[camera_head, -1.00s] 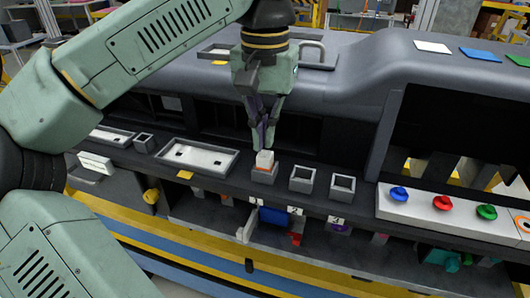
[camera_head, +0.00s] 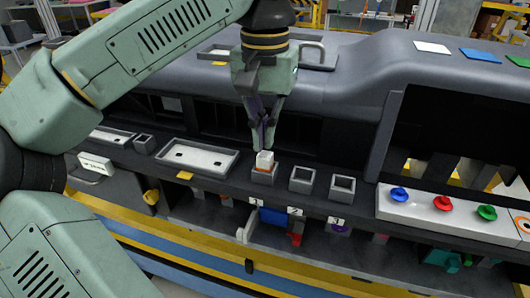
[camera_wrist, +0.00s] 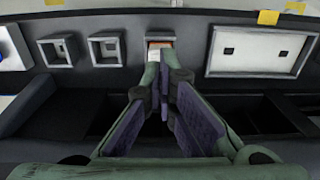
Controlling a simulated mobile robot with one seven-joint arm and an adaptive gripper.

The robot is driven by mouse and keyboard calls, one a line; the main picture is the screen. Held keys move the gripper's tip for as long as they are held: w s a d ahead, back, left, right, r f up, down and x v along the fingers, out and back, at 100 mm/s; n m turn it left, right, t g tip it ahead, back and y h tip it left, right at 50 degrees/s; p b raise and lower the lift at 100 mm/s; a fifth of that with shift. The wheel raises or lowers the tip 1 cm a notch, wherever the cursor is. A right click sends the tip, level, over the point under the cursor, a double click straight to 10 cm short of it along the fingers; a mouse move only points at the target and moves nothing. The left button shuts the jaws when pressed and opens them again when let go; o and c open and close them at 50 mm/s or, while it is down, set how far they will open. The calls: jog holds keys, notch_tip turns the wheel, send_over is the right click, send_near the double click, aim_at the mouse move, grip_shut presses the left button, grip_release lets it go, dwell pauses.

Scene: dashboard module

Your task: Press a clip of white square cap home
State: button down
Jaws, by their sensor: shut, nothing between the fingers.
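The white square cap (camera_head: 265,158) stands in a grey square socket (camera_head: 264,176) on the dashboard's front ledge, with an orange band showing below its white top. In the wrist view the cap (camera_wrist: 160,56) is partly hidden behind my fingertips. My gripper (camera_head: 264,145) is shut and empty, pointing down just above and behind the cap. In the wrist view my gripper's purple-padded fingers (camera_wrist: 164,72) come together in front of the cap. Whether the fingertips touch the cap I cannot tell.
Two empty grey square sockets (camera_head: 302,178) and (camera_head: 342,186) stand to the right of the cap. A white shallow tray (camera_head: 197,158) lies to the left. Blue, red and green knobs (camera_head: 443,203) are on a white panel at the right.

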jog(key=shift+f+b, duration=0.8)
jog(key=shift+f, duration=0.6)
dwell(0.9)
dwell(0.5)
notch_tip(320, 180, up, 6)
jog(key=p, duration=0.4)
jog(key=shift+r, duration=1.05)
